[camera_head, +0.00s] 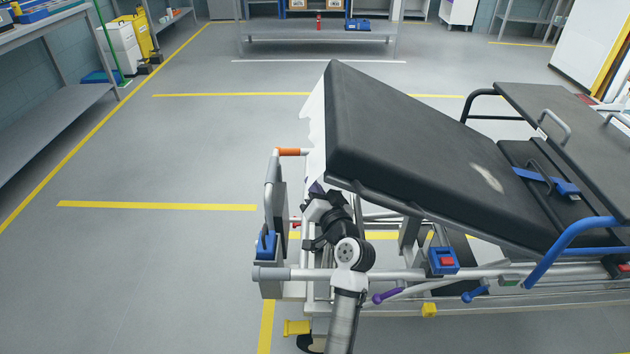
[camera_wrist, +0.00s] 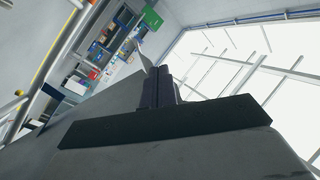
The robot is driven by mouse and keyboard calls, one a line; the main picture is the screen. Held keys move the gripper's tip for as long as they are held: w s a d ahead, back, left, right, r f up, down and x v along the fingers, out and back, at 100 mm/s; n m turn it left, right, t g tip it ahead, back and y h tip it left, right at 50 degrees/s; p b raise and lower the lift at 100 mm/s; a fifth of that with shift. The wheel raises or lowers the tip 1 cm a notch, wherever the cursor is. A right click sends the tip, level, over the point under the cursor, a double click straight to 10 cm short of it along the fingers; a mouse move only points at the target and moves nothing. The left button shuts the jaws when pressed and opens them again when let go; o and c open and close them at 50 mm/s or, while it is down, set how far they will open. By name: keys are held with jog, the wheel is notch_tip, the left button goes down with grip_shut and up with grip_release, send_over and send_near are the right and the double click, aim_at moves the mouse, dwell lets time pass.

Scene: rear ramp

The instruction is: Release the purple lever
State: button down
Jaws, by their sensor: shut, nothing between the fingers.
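A purple lever (camera_head: 388,295) with a rounded end sticks out below the side rail of the stretcher, just right of my arm. A small purple patch (camera_head: 316,187) also shows under the raised backrest, beside my wrist; I cannot tell what it belongs to. My arm rises at the stretcher's head end, and its wrist is under the backrest's edge, above and left of the purple lever. The fingertips are hidden in the head view. In the wrist view my gripper (camera_wrist: 160,76) is shut and empty, its dark fingers together. No purple lever shows there.
The black backrest (camera_head: 430,160) is tilted up above my wrist. A blue lever (camera_head: 475,294), a blue-and-red latch (camera_head: 443,261) and the orange-gripped push handle (camera_head: 289,152) are nearby. The floor (camera_head: 150,270) at left is clear. A workbench (camera_head: 50,120) stands at far left.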

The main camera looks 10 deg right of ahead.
jog(key=c, duration=2.2)
grip_release()
jog(key=shift+w+a+r, duration=0.15)
jog(key=shift+a+r, duration=0.45)
jog(key=c, duration=1.7)
grip_release()
jog(key=shift+a+r+n, duration=0.15)
jog(key=shift+n, duration=0.15)
jog(key=m+g+h+p, duration=0.4)
jog(key=m+g+p, duration=0.55)
jog(key=p, duration=0.25)
send_near(387, 297)
jog(key=shift+n, duration=0.25)
jog(key=p+x, duration=0.1)
jog(key=x, duration=1)
grip_shut()
